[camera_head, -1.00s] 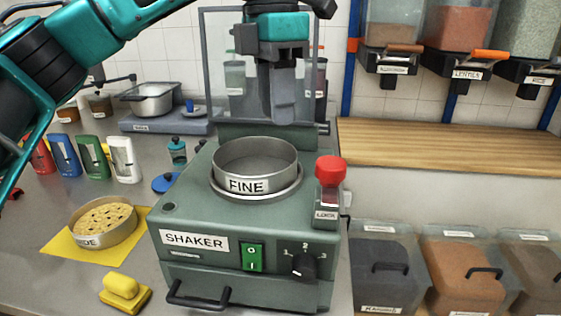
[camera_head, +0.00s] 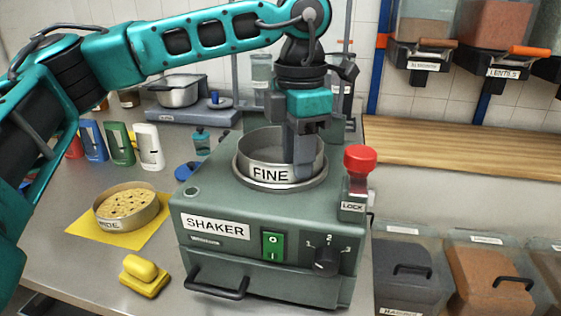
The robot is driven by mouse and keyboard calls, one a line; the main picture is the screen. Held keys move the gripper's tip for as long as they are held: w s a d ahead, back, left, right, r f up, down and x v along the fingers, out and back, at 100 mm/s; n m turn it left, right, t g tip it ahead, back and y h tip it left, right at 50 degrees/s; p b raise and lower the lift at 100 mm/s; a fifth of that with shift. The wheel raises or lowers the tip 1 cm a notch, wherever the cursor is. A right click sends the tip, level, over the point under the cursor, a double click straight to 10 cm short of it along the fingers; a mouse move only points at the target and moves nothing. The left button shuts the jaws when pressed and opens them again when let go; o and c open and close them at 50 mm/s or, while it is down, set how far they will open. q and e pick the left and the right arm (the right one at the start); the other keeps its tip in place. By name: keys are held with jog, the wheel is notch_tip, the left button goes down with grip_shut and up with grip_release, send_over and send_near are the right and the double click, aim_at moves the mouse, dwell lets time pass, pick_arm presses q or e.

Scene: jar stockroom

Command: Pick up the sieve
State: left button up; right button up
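A round metal sieve labelled FINE (camera_head: 262,160) sits level on the round seat on top of the green shaker (camera_head: 225,205). My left gripper (camera_head: 303,170) points down at the sieve's right rim, with its fingers overlapping the wall there. The fingers are seen nearly edge-on, so I cannot tell whether they are closed on the rim. A second sieve (camera_head: 128,221), with a partly readable label, holds tan grains and stands on a yellow mat (camera_head: 85,228) at the left. My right gripper is out of view.
A red-topped lock knob (camera_head: 360,160) stands close to the right of the sieve. A wooden shelf (camera_head: 450,155) and clear bins (camera_head: 405,265) are at the right.

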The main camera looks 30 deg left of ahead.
pick_arm(q)
jog(key=shift+f, duration=0.55)
grip_shut()
jog(key=shift+r, duration=0.1)
